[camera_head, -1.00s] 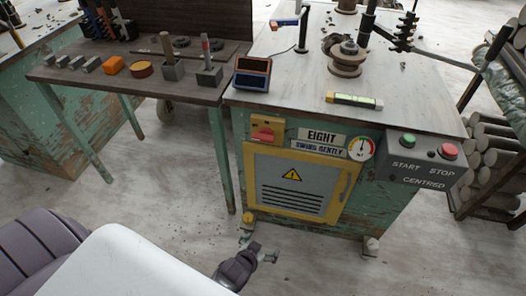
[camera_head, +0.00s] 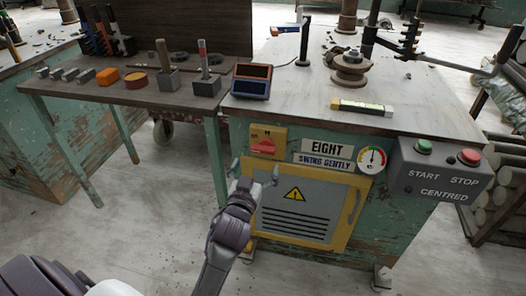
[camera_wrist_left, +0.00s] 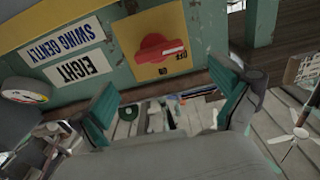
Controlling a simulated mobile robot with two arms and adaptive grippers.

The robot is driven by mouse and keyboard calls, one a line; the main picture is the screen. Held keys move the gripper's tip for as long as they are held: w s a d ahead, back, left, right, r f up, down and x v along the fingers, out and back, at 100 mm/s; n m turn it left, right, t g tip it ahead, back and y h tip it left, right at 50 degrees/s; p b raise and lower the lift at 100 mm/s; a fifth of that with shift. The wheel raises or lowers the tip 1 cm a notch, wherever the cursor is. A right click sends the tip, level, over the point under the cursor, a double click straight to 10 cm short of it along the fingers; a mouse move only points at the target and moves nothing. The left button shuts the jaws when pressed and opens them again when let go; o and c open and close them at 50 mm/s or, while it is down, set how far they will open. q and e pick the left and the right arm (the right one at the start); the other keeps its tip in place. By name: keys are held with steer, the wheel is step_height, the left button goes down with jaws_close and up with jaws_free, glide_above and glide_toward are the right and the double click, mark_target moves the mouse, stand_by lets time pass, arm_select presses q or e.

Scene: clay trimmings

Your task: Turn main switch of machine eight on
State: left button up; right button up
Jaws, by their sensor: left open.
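The main switch is a red rotary knob (camera_head: 262,146) on a yellow plate (camera_head: 267,131), at the upper left of the front of the machine marked EIGHT (camera_head: 326,147). In the left wrist view the picture is upside down; the red knob (camera_wrist_left: 158,47) lies roughly crosswise, with a small OFF mark beside it. My left gripper (camera_head: 256,181) is open and empty, just below the switch plate, in front of the yellow-framed door. Its two fingers show apart in the wrist view (camera_wrist_left: 166,80), not touching the knob. My right gripper is not in view.
A gauge (camera_head: 372,159) and a grey box with a green START button (camera_head: 423,147) and a red STOP button (camera_head: 469,157) are to the right. A side table (camera_head: 120,92) with tools stands left. A yellow-framed vented door (camera_head: 300,205) is below.

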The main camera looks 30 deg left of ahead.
mark_target(262, 151)
arm_select(q)
steer(key=b+x, duration=0.1)
steer(key=x, duration=0.7)
steer(key=shift+d, duration=0.1)
steer(key=shift+s, duration=0.1)
steer(key=shift+c, duration=0.3)
steer(key=c, duration=1.1)
